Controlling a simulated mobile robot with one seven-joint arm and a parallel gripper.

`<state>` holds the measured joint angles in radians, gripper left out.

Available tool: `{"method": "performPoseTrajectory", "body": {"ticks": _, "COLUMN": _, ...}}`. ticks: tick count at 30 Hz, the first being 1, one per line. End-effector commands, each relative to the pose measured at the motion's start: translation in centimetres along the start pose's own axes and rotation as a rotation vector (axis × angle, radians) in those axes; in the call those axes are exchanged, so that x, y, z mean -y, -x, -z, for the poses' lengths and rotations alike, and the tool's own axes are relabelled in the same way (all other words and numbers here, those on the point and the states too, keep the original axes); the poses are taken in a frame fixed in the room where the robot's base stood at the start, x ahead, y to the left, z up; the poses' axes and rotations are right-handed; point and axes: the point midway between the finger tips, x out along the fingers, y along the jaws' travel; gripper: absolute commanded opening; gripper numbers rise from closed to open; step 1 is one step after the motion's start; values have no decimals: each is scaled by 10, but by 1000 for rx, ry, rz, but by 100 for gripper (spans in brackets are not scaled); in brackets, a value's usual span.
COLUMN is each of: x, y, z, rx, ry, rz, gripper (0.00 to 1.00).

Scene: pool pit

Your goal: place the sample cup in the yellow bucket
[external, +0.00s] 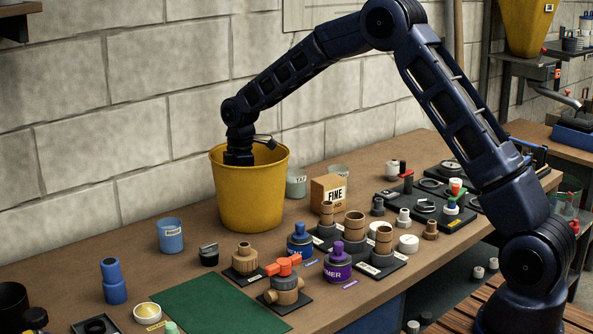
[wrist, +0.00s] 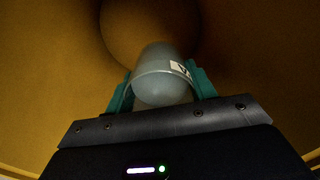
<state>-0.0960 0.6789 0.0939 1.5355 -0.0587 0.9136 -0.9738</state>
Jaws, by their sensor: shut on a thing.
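The yellow bucket (external: 250,200) stands upright on the wooden bench near the wall. My arm reaches down into it from above, and its rim and wall hide my fingers in the external view. In the wrist view, the bucket's inner wall (wrist: 50,75) surrounds my gripper (wrist: 159,70). The teal fingers are shut on a translucent grey sample cup (wrist: 163,86) with a white label, one finger on each side. The cup is inside the bucket; I cannot tell whether it touches the bottom.
Right of the bucket stand a cup labelled TAP (external: 296,187), another pale cup (external: 339,172) and a FINE box (external: 328,191). A blue cup (external: 171,236) is front left. Several fittings crowd the bench front; a green mat (external: 221,306) is bare.

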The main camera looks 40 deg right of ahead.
Motion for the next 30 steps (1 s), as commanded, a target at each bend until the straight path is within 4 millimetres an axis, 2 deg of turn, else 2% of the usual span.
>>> {"method": "performPoseTrajectory", "body": {"ticks": 3, "x": 0, "y": -13, "z": 0, "rx": 0, "ry": 0, "rz": 0, "gripper": 28}}
{"method": "performPoseTrajectory", "body": {"ticks": 10, "x": 0, "y": -25, "z": 0, "rx": 0, "ry": 0, "rz": 0, "gripper": 28}}
{"method": "performPoseTrajectory", "body": {"ticks": 18, "x": 0, "y": -58, "z": -1, "rx": 0, "ry": 0, "rz": 0, "gripper": 28}}
{"method": "performPoseTrajectory", "body": {"ticks": 30, "x": 0, "y": -62, "z": -1, "rx": 0, "ry": 0, "rz": -1, "gripper": 28}}
